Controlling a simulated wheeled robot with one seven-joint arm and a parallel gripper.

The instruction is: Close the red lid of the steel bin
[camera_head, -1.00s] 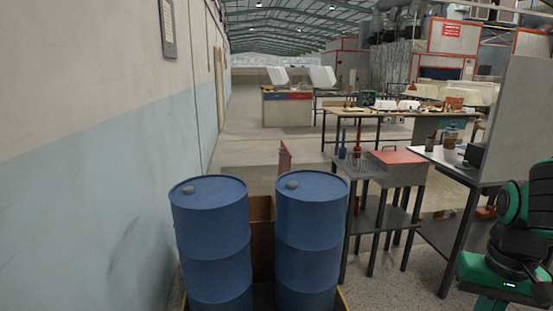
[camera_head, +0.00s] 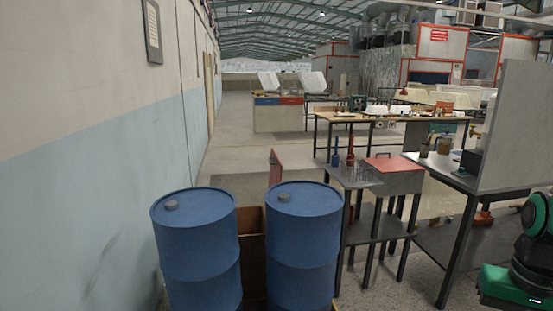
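A grey box-shaped bin with a flat red top (camera_head: 393,163) stands among the benches, right of centre. A dark handle shows at its rear edge. The top looks flat, but I cannot tell whether it is a shut lid. A separate upright red panel (camera_head: 276,170) rises behind the blue drums; its lower part is hidden, and I cannot tell what it belongs to. My gripper is outside the view; only a green and black part of my arm shows at the right edge.
Two blue drums (camera_head: 196,235) (camera_head: 304,235) stand close in front, with a brown box partly hidden between them. A wall runs along the left. A bench with bottles (camera_head: 350,178) adjoins the grey bin. A grey partition (camera_head: 515,125) stands right. Open floor (camera_head: 235,160) lies beyond the drums.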

